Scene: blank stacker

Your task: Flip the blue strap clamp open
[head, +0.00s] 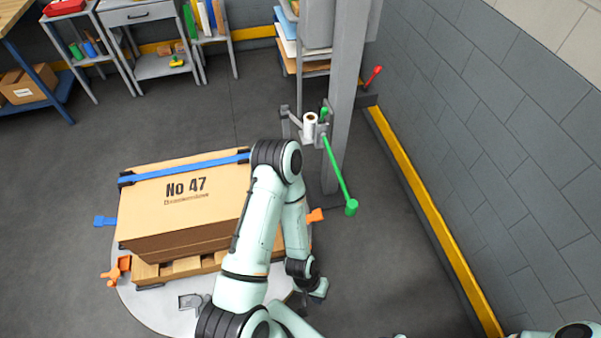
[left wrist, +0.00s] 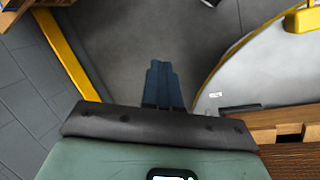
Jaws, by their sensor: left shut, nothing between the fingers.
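The blue strap clamp (head: 105,221) sticks out at the left side of a cardboard box (head: 165,205) marked No 47. A blue strap (head: 185,167) runs over the box top. Whether the clamp's lever is open or closed is too small to tell. My left gripper (head: 318,291) is low at the right of the pallet, far from the clamp, with my arm crossing in front of the box's right part. In the left wrist view its fingers (left wrist: 162,84) are together and empty above the floor. My right gripper is out of view.
The box sits on a wooden pallet (head: 146,271) on a round grey turntable (head: 150,307). Orange clamps stand at its left (head: 115,271) and right (head: 315,215). A grey column (head: 345,90) with a green lever (head: 340,175) stands behind. Floor left of the box is clear.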

